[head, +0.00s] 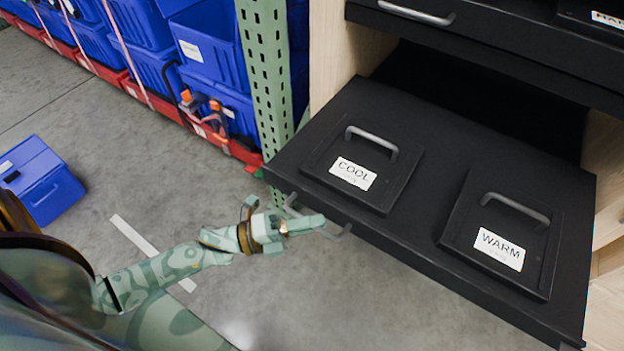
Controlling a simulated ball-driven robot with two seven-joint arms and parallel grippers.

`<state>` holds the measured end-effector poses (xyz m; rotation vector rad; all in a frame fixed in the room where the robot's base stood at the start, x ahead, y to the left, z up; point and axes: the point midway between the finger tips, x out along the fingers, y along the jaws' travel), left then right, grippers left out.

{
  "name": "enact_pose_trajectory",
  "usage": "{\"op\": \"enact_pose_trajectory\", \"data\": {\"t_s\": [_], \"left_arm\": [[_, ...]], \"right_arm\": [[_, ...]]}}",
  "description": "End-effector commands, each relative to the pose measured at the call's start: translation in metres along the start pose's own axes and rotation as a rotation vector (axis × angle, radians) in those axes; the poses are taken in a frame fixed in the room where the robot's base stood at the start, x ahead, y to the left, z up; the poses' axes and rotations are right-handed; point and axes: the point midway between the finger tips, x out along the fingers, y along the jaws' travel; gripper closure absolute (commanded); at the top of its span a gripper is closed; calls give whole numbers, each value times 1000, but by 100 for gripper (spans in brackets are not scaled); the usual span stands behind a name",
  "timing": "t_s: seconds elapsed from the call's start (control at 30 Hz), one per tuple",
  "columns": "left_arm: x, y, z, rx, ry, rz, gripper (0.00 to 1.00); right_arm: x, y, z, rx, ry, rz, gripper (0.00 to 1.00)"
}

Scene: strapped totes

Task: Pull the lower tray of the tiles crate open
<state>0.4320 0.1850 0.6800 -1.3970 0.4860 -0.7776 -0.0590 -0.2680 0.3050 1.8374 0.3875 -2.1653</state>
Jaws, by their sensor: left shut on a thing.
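The lower tray (437,172) is a wide black slab that stands well out from the wooden crate (347,42), with a dark gap above its back part. Two lidded black panels with grey handles lie on it, labelled COOL (353,173) and WARM (499,249). A grey bar handle (342,233) is on the tray's front edge. My left gripper (312,224) is shut on this handle, and its fingers hide the handle's middle. My right gripper is out of view.
Above, an upper black tray (480,42) with its own grey handle sits further back. A green perforated post (265,85) stands close to the tray's left side. Strapped blue totes (205,45) stand behind it. A blue box (42,180) lies on the floor at left.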

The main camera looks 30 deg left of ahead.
Motion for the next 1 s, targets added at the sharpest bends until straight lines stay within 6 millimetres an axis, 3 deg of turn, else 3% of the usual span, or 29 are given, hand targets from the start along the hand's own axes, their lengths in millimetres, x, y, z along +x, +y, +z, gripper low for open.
{"op": "enact_pose_trajectory", "data": {"t_s": [0.13,0.23,0.77,0.87,1.0], "left_arm": [[0,2,0,-1,0,4,100],[0,2,0,-1,0,4,67],[-3,0,0,0,0,2,67],[-15,0,0,1,0,4,67],[-47,0,0,-1,0,6,67]], "right_arm": [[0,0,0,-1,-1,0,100],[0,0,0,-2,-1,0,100],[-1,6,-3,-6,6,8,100],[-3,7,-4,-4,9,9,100],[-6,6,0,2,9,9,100]]}}
